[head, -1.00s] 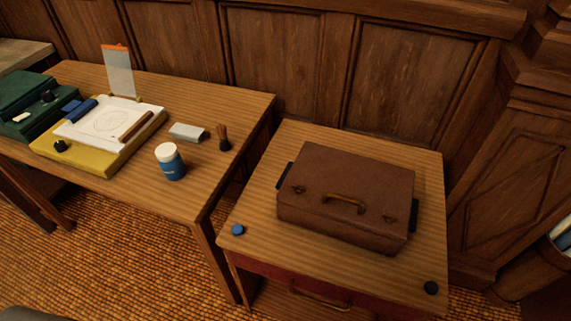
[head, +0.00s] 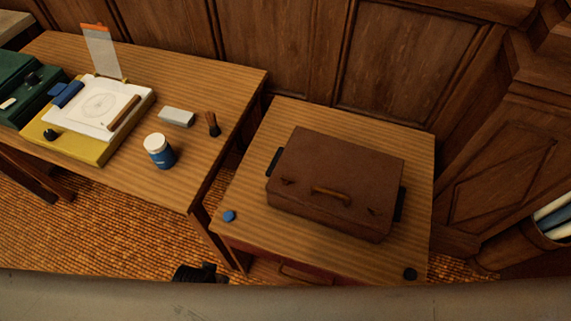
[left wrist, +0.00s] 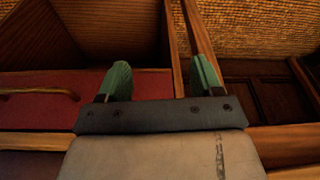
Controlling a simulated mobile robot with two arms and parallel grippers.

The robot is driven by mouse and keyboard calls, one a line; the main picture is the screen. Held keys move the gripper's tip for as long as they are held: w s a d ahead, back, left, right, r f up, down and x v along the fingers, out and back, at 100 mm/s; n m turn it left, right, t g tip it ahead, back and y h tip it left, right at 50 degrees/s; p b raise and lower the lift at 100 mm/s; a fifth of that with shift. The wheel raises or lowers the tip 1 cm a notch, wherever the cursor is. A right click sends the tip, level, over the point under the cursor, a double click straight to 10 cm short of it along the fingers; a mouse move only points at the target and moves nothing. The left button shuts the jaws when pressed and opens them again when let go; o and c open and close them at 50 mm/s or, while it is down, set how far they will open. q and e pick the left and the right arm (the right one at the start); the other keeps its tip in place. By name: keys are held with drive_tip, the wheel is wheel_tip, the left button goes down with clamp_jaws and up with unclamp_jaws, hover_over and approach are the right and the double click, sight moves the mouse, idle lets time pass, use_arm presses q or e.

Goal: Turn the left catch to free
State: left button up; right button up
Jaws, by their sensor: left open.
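A brown leather case (head: 335,172) lies shut on the small wooden table, with a curved handle (head: 330,193) on its front. The left catch (head: 288,181) is a small dark fitting left of the handle; its exact turn is too small to tell. The right catch (head: 373,212) sits right of the handle. In the left wrist view my left gripper (left wrist: 162,80) is open and empty, its two green fingers well apart. It is away from the case, which does not show in that view. My right gripper is not in view.
The small table (head: 400,255) has a blue disc (head: 229,216) and a black disc (head: 410,274) near its front corners. A red drawer front (left wrist: 40,108) shows in the wrist view. The left table holds a blue jar (head: 159,151), a brush (head: 213,125) and a yellow board (head: 75,147).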

use_arm(q)
drive_tip(key=w+d+r+h+p, duration=0.1)
drive_tip(key=w+d+r+p, duration=0.1)
drive_tip(key=r, duration=0.7)
drive_tip(key=w+d+r+p, duration=0.2)
drive_tip(key=r, duration=0.7)
drive_tip(key=w+d+r+m+h+p, duration=0.25)
drive_tip(key=w+d+r, duration=0.35)
drive_tip(key=d+r, duration=0.5)
drive_tip(key=g+y, duration=0.2)
drive_tip(key=y, duration=0.2)
hover_over(287, 179)
drive_tip(key=shift+n, duration=0.25)
wheel_tip(287, 179, down, 11)
drive_tip(key=shift+r, duration=0.1)
